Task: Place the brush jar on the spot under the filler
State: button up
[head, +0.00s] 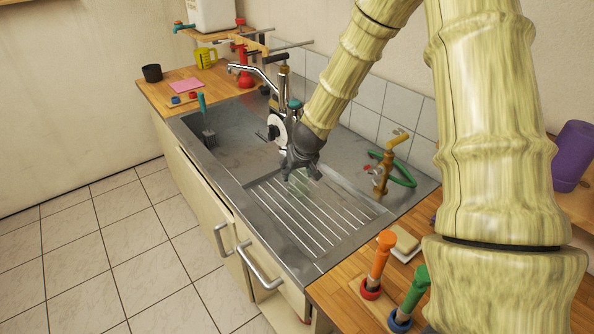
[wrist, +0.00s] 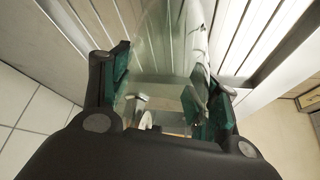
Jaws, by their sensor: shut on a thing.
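My gripper (head: 302,172) is over the ribbed drainboard (head: 315,215) beside the sink. It is shut on the clear glass brush jar (head: 299,183), which shows only faintly below the fingers. In the wrist view the see-through jar (wrist: 150,50) sits between the two green-padded fingers. A white tank (head: 212,14), which looks like the filler, stands on a raised wooden shelf at the back left, with a teal-handled tap (head: 183,26) at its left. The counter (head: 160,93) lies below that shelf. I cannot make out a marked spot there for certain.
A black cup (head: 151,73), a pink pad (head: 186,86), a yellow jug (head: 205,58) and a red bottle (head: 244,70) stand on the back-left counter. The sink faucet (head: 255,72) rises near my gripper. A brush (head: 207,125) stands in the sink. A brass tap (head: 385,165) is at right.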

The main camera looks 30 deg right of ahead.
jog(key=o, duration=1.3)
jog(key=shift+a, duration=0.1)
jog(key=shift+c, duration=0.2)
jog(key=shift+r, duration=0.1)
jog(key=v, duration=1.2)
jog(key=shift+b, duration=0.35)
